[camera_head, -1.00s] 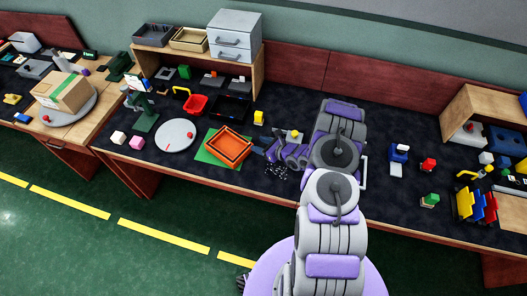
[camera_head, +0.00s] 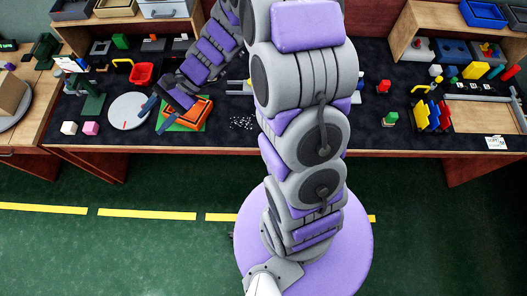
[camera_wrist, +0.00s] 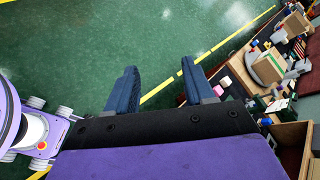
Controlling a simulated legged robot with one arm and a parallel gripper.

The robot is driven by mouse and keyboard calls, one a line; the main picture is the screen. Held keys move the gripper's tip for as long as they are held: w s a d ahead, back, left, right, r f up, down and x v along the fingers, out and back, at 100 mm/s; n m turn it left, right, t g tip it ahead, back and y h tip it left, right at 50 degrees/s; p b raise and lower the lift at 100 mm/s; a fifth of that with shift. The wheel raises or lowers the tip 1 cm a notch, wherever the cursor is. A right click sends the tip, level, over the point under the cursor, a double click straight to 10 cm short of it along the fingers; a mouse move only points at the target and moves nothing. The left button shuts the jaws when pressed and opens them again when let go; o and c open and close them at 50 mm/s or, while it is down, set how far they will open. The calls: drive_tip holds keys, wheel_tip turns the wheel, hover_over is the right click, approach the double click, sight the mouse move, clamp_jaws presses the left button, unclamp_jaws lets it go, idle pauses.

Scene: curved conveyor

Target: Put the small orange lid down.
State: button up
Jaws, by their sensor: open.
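My gripper (camera_head: 152,118) is open. The tray lies on a green mat (camera_head: 178,128). I cannot make out a separate small orange lid in either current view.
A white cube (camera_head: 68,128) and a pink cube (camera_head: 91,128) sit near the table's front edge. White specks (camera_head: 241,123) lie right of the tray.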

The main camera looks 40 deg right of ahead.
drive_tip(key=s+d+r+n+g+h, duration=0.1)
drive_tip(key=s+r+n+h, duration=0.15)
drive_tip(key=s, duration=0.45)
drive_tip(key=s+d+r+n+g+h, duration=0.1)
drive_tip(key=s+r+n+g+h, duration=0.2)
drive_tip(key=s, duration=0.5)
drive_tip(key=s+d+r+n+t+h, duration=0.1)
drive_tip(key=s+d+n+h, duration=0.4)
drive_tip(key=s+d, duration=0.6)
drive_tip(key=shift+s+d+r+t+h, duration=0.35)
drive_tip(key=shift+d+t+h, duration=0.25)
drive_tip(key=shift+t+h, duration=0.3)
